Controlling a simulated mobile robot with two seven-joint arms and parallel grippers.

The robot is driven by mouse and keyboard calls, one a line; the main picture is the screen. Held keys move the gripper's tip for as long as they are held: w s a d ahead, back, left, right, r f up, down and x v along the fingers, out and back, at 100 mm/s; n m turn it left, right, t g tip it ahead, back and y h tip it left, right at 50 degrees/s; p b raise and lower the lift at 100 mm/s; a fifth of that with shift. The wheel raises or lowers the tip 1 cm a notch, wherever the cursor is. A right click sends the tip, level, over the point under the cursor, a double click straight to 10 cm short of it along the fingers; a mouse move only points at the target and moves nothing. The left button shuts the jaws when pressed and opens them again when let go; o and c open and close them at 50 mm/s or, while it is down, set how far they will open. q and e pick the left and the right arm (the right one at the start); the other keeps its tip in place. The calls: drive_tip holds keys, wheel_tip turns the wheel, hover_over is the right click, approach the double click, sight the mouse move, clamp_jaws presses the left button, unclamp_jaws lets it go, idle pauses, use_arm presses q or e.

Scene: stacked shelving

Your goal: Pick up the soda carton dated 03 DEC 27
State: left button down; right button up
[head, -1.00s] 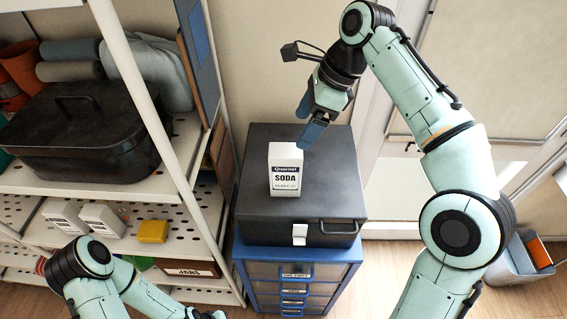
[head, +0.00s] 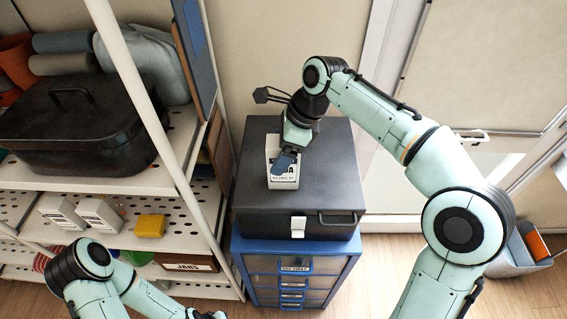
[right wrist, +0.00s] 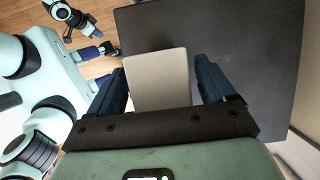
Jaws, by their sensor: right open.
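A white soda carton (head: 284,180) stands upright on the lid of a black case (head: 320,212). Its printed date is too small to read surely. My right gripper (head: 284,161) is open over the carton and covers part of its label. In the right wrist view the carton's pale top (right wrist: 158,75) lies between the two blue fingers of the right gripper (right wrist: 165,85), with a gap visible on the right side.
The black case sits on a blue drawer cabinet (head: 246,272). The shelving's white post (head: 150,100) stands left of it. A yellow block (head: 150,226) and a black lidded pan (head: 75,130) are on the shelves. The case lid is clear around the carton.

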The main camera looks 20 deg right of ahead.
drive_tip(key=shift+w, duration=0.1)
drive_tip(key=c, duration=1.3)
drive_tip(key=shift+r, duration=0.1)
drive_tip(key=shift+r, duration=0.1)
